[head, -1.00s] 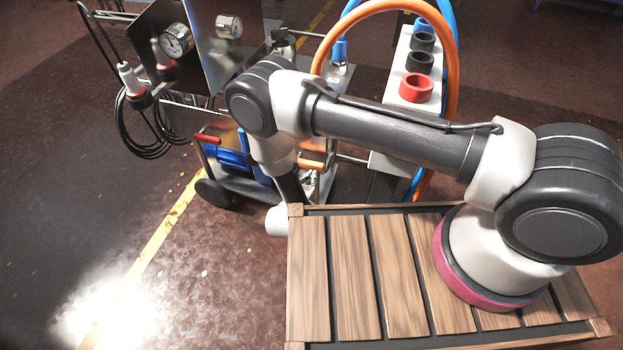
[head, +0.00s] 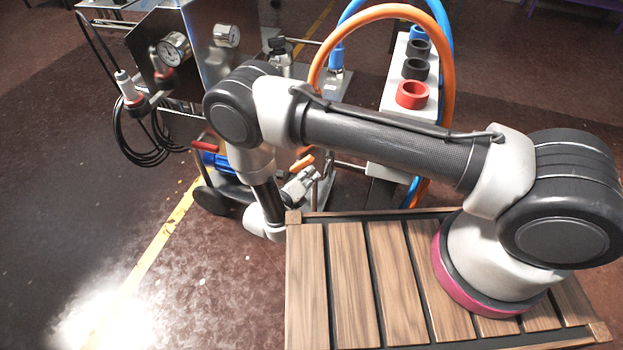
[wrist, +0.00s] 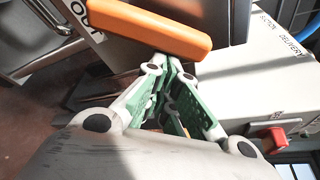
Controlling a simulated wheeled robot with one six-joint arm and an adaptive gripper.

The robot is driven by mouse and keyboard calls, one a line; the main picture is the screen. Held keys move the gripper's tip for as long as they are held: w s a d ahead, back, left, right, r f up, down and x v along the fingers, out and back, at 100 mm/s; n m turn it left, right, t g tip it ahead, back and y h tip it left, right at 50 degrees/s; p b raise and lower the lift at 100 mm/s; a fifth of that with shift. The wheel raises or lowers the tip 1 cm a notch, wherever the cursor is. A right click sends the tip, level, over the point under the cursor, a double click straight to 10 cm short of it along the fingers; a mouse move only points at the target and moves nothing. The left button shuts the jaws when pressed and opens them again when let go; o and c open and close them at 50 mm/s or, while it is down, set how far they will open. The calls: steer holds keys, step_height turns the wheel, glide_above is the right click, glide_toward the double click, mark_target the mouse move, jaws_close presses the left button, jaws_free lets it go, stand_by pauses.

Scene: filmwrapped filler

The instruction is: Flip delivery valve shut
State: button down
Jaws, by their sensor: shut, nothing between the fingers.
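An orange valve lever (wrist: 150,27) crosses the top of the wrist view, just beyond my fingertips. It also shows small and tilted in the head view (head: 302,161), beside my forearm. My gripper (wrist: 172,66) has its green-padded fingers together, with nothing held. Its tips are close to the lever's lower edge; I cannot tell whether they touch it. In the head view the gripper is partly hidden and hard to make out. A red handle (wrist: 271,140) lies at the right in the wrist view. The lever's pivot is not clear.
A light panel (wrist: 255,85) marked with suction and delivery lettering lies right of my fingers. The cart carries pressure gauges (head: 174,49), an orange hose (head: 449,70) and a rack with a red ring (head: 412,95). A slatted wooden deck (head: 310,285) lies below my arm.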

mark_target(304, 162)
steer(key=r+n, duration=0.1)
steer(key=a+n+h, duration=0.1)
steer(key=r+n, duration=0.1)
steer(key=n, duration=0.1)
steer(key=shift+w+a+r+t+h, duration=0.3)
steer(key=shift+w+a+t, duration=0.05)
steer(key=shift+a+t, duration=0.05)
steer(key=shift+w+a+r, duration=0.15)
steer(key=shift+a+r, duration=0.25)
steer(key=shift+a, duration=0.15)
steer(key=shift+w+a+r, duration=0.1)
steer(key=shift+a+r, duration=0.05)
steer(key=shift+a, duration=0.05)
steer(key=shift+d, duration=0.1)
